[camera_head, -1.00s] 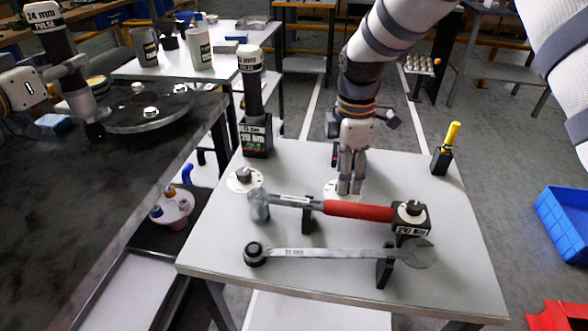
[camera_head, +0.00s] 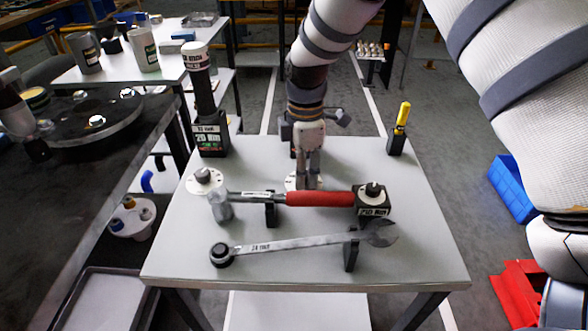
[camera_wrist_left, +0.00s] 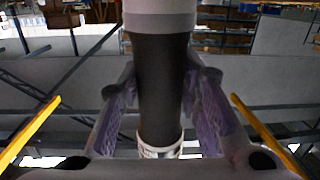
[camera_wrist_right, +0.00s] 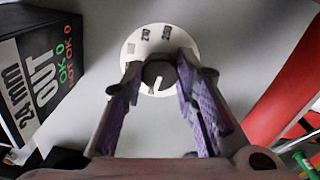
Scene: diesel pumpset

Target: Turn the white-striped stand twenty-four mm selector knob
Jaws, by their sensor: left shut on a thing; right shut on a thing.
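A dark selector knob with a white pointer line (camera_wrist_right: 158,76) stands on a round white dial (camera_wrist_right: 132,64) with printed marks in the right wrist view. My right gripper (camera_wrist_right: 158,84) is shut on the knob, one finger each side. My left gripper (camera_wrist_left: 163,105) is shut on a dark cylindrical tool (camera_wrist_left: 160,80) with pale bands in the left wrist view. A box (camera_wrist_right: 35,80) marked 24 mm OUT is beside the dial.
Another dial with a knob (camera_head: 205,178) is to the left. A black stand (camera_head: 211,135) holds a white-topped tool (camera_head: 197,75). A yellow-handled tool (camera_head: 402,114) stands back right.

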